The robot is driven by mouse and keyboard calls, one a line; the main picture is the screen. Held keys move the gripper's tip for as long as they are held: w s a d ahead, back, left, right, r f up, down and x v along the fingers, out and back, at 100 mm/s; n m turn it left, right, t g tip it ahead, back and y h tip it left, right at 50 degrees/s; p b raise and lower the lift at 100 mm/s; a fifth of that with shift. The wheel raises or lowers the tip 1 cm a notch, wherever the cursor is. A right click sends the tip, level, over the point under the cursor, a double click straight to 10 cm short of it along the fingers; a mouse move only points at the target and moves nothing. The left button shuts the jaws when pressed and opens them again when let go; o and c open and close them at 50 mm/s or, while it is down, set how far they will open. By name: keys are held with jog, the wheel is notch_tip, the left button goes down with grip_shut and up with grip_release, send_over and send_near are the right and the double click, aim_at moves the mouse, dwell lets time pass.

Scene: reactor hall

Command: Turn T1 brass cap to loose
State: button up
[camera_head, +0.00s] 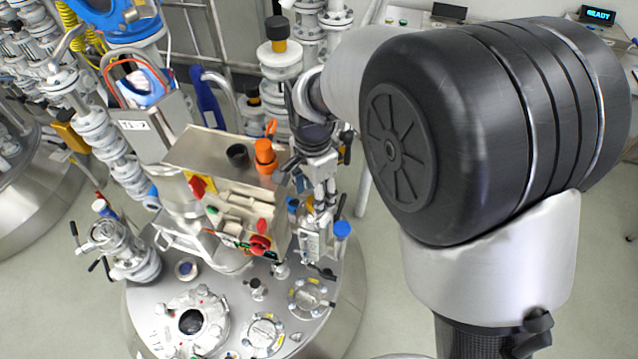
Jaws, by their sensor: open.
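I cannot single out the T1 brass cap with certainty; it is hidden or too small to tell. The steel reactor lid (180,335) carries several ports and fittings. One small dark fitting (258,288) stands on it, in front of the steel box. My gripper (322,200) points down just right of the steel box, above the right part of the lid. It is small and partly lost against the fittings behind and below it. It is open, and I see nothing held in it. Whether it touches any fitting cannot be told.
White pipework crowds the back. The floor (385,300) right of the lid is clear.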

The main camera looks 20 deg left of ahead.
jog(key=shift+f, duration=0.85)
jog(key=shift+c, duration=0.2)
jog(key=c, duration=1)
